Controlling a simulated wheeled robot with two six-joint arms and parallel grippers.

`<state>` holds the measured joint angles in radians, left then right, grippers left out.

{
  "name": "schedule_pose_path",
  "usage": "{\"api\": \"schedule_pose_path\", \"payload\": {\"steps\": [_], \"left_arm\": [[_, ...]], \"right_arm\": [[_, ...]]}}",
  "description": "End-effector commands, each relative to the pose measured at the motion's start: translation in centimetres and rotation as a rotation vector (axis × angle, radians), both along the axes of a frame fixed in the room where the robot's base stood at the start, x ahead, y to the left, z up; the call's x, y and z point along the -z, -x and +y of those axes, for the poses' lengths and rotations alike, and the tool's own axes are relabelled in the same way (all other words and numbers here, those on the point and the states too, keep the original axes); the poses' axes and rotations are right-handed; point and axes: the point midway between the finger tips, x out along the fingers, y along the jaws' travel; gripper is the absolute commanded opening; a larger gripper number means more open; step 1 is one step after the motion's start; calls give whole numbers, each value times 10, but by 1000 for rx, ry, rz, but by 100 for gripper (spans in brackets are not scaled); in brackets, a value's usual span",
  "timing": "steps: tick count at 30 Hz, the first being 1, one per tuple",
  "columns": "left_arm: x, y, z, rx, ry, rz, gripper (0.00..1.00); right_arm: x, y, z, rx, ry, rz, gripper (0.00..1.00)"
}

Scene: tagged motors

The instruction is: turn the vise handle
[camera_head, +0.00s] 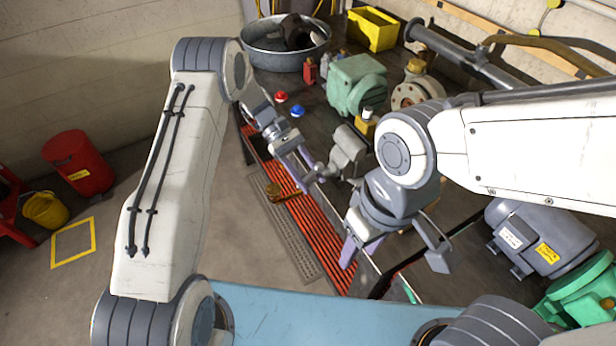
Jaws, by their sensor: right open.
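The grey vise (348,150) stands at the front edge of the dark workbench, its screw end toward the left. I cannot make out its handle clearly; my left gripper's fingers overlap that side. My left gripper (309,180) reaches in from the upper left, with its fingertips close by the vise's screw end. Whether it touches or grips anything is too small to tell. My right gripper (393,262) is open and empty in front of the bench edge, below and right of the vise, with its fingers wide apart.
A green machine part (356,84), a flanged grey part (416,92) and red and blue buttons stand behind the vise. A round metal tub (285,62) and yellow bin (372,29) are farther back. A grey motor (541,238) lies right. A red slatted mat (318,235) runs below the bench.

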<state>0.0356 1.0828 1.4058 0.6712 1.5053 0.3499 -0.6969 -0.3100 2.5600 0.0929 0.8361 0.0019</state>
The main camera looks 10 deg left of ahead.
Motion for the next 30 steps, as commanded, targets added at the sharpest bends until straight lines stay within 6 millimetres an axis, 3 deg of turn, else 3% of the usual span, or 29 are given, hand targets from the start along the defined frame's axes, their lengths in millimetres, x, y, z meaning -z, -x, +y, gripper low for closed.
{"api": "schedule_pose_path", "payload": {"steps": [10,21,30], "left_arm": [[-4,-8,10,-1,1,-3,48],[-41,-47,55,-1,0,-4,48],[-55,-57,68,0,-1,1,48]], "right_arm": [[8,0,0,0,0,0,48],[33,0,0,-2,0,0,48],[37,0,0,-2,0,0,48]]}}
